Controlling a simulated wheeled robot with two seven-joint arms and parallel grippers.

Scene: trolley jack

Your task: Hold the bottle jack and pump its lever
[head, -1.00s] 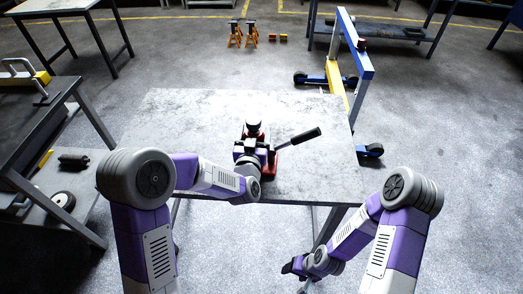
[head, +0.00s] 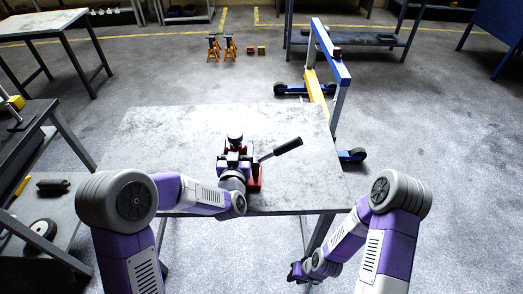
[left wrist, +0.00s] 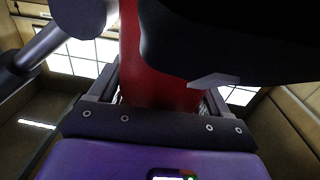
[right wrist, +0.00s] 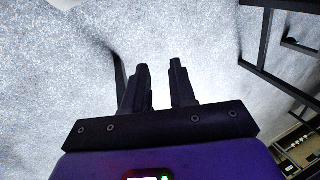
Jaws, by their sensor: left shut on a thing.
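The bottle jack is red with a black top (head: 236,138) and stands upright on the grey table (head: 165,135), near its front edge. Its lever (head: 288,145) slants up to the right and ends in a thick black grip. My left gripper (head: 235,163) is shut on the jack from the front and hides part of its body. In the left wrist view the red jack body (left wrist: 160,85) sits between the fingers, with a dark part across it. My right gripper (head: 298,270) is low in front of the table, well below the lever. In the right wrist view its fingers (right wrist: 161,88) are apart and empty.
The table top is clear left of the jack and behind it. A blue and yellow hoist (head: 332,60) stands behind the table's right side. Orange stands (head: 222,47) are on the floor farther back. A side bench (head: 45,120) is at the left.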

